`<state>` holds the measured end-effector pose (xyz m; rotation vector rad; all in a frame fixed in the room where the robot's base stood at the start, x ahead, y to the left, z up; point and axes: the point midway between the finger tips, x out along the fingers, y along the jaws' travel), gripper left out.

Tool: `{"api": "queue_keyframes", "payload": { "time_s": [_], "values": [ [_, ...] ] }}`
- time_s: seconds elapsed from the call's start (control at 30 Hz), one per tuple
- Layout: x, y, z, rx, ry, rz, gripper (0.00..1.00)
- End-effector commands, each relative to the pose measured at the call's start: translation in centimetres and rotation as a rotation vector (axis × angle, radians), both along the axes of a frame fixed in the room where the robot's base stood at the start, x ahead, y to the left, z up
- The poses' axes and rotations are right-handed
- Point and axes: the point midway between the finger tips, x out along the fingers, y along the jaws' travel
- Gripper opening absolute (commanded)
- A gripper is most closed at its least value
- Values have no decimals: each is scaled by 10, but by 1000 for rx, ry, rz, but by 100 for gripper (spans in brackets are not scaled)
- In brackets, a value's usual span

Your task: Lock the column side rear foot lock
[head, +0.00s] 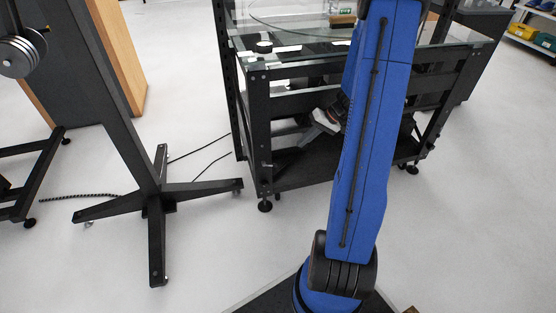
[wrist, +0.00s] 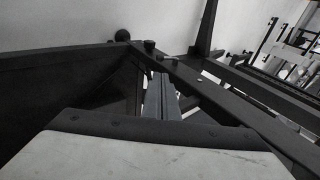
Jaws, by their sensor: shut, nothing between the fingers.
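The black turntable frame (head: 262,135) with its glass top stands in the middle of the head view. A round levelling foot (head: 265,205) shows under its near left corner, and another foot (head: 412,168) at the right. I cannot tell which is the column side rear foot, and no lock shows clearly. My gripper (head: 310,138) is inside the frame below the glass, partly hidden by my blue arm. In the wrist view my gripper (wrist: 161,98) is shut and empty, its fingers pointing toward a corner of dark beams. A small dark cylinder (wrist: 150,46) and a dark round knob (wrist: 122,35) show beyond it.
A black column stand (head: 150,180) with spread legs is left of the frame, with cables on the floor. In the wrist view dark beams (wrist: 225,95) run close around my gripper. The floor (head: 210,260) in front is clear.

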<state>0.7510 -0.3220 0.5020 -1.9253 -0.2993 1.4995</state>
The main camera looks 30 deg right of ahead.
Motion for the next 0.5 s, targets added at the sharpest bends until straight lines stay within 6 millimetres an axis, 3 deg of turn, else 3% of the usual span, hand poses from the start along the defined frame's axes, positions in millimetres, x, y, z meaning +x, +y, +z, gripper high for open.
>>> {"api": "queue_keyframes", "payload": {
  "time_s": [0.5],
  "values": [
    [3, 5, -8, 2, -1, 0, 0]
  ]
}}
